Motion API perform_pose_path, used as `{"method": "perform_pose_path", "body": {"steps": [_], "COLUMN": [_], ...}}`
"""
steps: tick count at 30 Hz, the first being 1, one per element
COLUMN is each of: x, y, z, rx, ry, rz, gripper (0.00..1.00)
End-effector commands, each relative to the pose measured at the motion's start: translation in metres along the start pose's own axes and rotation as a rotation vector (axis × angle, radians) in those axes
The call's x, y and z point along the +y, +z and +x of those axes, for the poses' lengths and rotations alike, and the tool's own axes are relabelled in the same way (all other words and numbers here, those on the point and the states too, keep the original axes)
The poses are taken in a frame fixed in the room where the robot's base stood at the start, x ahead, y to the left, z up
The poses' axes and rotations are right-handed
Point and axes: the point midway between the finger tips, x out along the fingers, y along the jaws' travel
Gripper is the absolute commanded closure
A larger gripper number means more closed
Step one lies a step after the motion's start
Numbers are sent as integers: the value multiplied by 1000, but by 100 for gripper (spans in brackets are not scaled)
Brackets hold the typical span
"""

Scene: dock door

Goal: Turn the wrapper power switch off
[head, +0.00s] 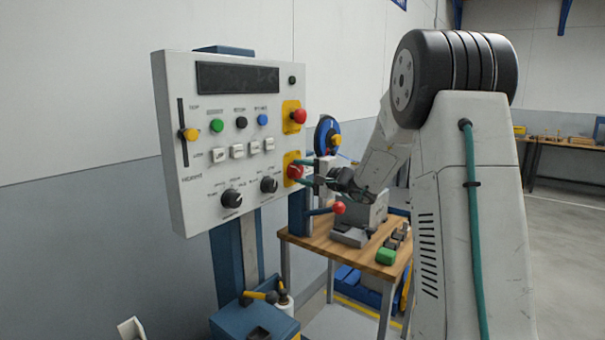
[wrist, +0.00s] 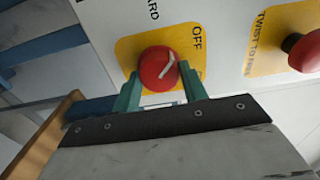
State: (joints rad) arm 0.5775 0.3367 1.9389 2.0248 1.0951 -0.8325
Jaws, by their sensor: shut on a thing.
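The wrapper power switch is a red round knob (wrist: 158,69) on a yellow plate (wrist: 130,48) marked "OFF" in the wrist view. A pale line on the knob's face runs at a slant. In the head view the red knob (head: 294,172) sits low on the right side of the white control panel (head: 190,205). My gripper (wrist: 160,88) has its two green fingers on either side of the knob, shut on it. In the head view my gripper (head: 303,175) reaches the knob from the right. The rest of the plate's lettering is hidden or unclear.
A red emergency button (head: 299,116) on a yellow plate is just above the switch; it also shows in the wrist view (wrist: 303,50). Black dials (head: 232,198) and several buttons are to the left. A wooden bench (head: 345,252) stands behind, below my arm.

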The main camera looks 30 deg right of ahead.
Motion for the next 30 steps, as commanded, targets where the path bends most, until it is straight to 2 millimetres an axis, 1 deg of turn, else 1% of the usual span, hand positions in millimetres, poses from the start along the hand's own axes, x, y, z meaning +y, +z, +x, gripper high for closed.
{"method": "perform_pose_path", "body": {"steps": [3,4,5,6,14,17,27,30], "x": [0,0,0,0,0,0,0,0], "y": [0,0,0,0,0,0,-1,-1], "z": [0,0,0,0,-1,-7,-62,-73], "rx": [0,0,0,0,0,0,2,1], "ry": [1,1,1,1,0,0,0,1], "rz": [-1,-1,-1,0,0,0,0,-1], "gripper": [80,49,40,35,35,35,35,35]}}
